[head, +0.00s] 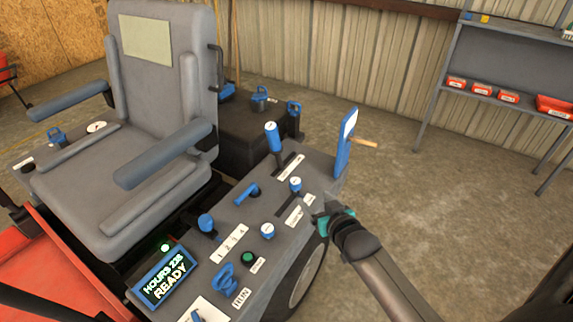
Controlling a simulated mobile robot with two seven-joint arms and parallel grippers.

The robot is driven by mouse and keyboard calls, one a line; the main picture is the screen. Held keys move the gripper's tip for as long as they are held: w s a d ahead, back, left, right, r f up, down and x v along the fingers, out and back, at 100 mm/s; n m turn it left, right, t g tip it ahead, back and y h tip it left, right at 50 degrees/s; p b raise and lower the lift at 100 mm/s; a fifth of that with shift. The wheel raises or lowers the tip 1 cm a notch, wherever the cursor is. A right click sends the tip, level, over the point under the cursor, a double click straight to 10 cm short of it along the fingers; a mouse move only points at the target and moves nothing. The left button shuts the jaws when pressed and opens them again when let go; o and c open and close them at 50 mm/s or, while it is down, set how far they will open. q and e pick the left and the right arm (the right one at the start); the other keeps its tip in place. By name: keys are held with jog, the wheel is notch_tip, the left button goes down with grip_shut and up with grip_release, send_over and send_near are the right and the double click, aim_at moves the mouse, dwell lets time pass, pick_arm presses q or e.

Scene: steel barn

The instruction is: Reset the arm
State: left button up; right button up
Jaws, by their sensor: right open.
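My right arm comes in from the bottom right. Its gripper (320,222), with a teal part at the tip, is at the right edge of a grey control console. It is open, and I see nothing held in it. Its fingers are small here, and I cannot tell whether they touch the console. The console carries a tall blue-topped lever (273,136), a shorter white-and-blue lever (295,185), a blue knob (206,223), a light-topped knob (267,231) and a blue key-like handle (225,278). My left gripper is not in view.
A grey seat (165,90) with blue armrests stands left of the console. A lit display (165,275) reads "HOURS 238 READY". A blue upright panel (346,140) rises at the console's far end. Shelving (455,50) with red bins (482,88) stands back right. The floor (440,200) between is clear.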

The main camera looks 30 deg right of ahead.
jog(key=s+a+f+n+g+p, duration=0.1)
jog(key=s+a+f+g+p, duration=0.25)
jog(key=s+f, duration=0.35)
jog(key=s+a+f+n+g+y+p, duration=0.1)
jog(key=s+a+f+g+p, duration=0.1)
jog(key=s+f+p, duration=0.5)
jog(key=s+a+f+g+p, duration=0.2)
jog(key=s+a+f+g, duration=0.1)
jog(key=s, duration=0.8)
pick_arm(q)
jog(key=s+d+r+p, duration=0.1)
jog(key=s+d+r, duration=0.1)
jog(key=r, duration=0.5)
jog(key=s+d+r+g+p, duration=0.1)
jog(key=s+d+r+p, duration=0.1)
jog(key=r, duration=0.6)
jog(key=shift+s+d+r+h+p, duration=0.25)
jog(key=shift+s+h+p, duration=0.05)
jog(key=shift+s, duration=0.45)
pick_arm(e)
jog(key=s+a+n+g, duration=0.1)
jog(key=s+a+g, duration=0.1)
jog(key=s, duration=0.6)
jog(key=s+a+f+n+g, duration=0.1)
jog(key=s+g, duration=0.1)
jog(key=s, duration=0.6)
jog(key=shift+a+f+y, duration=0.3)
jog(key=shift+a+y, duration=0.1)
